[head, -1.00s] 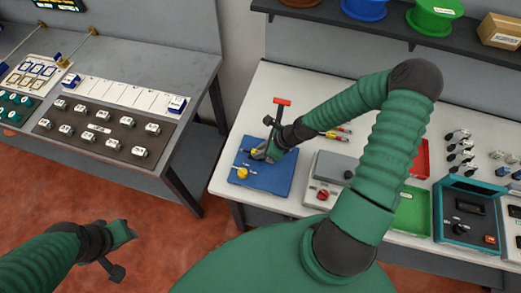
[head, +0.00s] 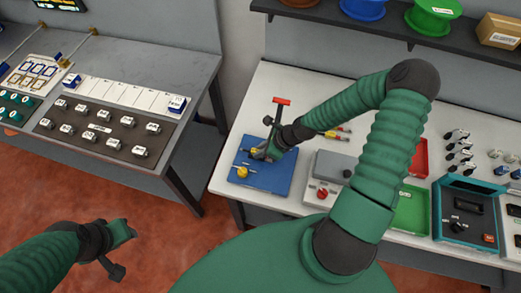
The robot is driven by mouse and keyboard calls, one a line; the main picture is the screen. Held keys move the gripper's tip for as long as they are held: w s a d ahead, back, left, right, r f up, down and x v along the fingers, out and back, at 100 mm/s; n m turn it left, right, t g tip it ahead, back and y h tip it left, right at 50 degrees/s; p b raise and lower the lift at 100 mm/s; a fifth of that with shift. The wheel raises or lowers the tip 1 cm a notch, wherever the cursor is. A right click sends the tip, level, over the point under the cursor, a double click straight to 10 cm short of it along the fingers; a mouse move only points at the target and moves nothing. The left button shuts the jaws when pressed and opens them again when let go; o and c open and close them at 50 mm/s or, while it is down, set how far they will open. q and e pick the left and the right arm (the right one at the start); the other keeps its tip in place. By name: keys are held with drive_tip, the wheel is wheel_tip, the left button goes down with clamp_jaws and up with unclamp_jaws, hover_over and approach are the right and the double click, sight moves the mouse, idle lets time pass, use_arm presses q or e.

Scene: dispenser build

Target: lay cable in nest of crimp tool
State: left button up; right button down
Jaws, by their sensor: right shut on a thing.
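The crimp tool has a blue base plate (head: 277,180) on the white bench and an upright dark lever with a red crossbar handle (head: 282,101). A small yellow part (head: 242,172) sits on the left of the plate. My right gripper (head: 259,154) is low over the plate's upper part, just in front of the lever, and is shut on the cable. Only a small yellow bit of the cable (head: 254,150) shows at the fingertips; the rest and the nest are hidden or too small to tell. My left gripper (head: 122,252) is open and empty above the floor.
A grey box with a red knob (head: 322,193) stands right of the blue plate. Red-and-yellow leads (head: 337,132) lie behind it. A green tray (head: 411,208) and teal case (head: 466,215) are further right. A grey bench (head: 184,160) stands left across a gap.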

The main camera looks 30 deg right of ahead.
drive_tip(key=shift+s+a+f, duration=0.1)
drive_tip(key=shift+s+f, duration=0.2)
drive_tip(key=shift+s, duration=0.05)
drive_tip(key=c, duration=1.5)
unclamp_jaws()
drive_tip(key=shift+s+a+f, duration=0.1)
drive_tip(key=shift+r+p, duration=0.4)
drive_tip(key=shift+o, duration=0.2)
drive_tip(key=shift+w+r+p, duration=0.4)
drive_tip(key=shift+r+p, duration=0.1)
drive_tip(key=shift+p, duration=0.2)
drive_tip(key=shift+r+p, duration=0.3)
drive_tip(key=shift+r, duration=0.05)
wheel_tip(320, 180, up, 2)
drive_tip(key=shift+s+r+p, duration=0.1)
drive_tip(key=shift+p, duration=0.85)
drive_tip(key=shift+w+r+p, duration=0.2)
drive_tip(key=shift+r+p, duration=0.65)
drive_tip(key=shift+p, duration=0.05)
drive_tip(key=shift+d+r+p, duration=0.25)
drive_tip(key=shift+r+p, duration=0.25)
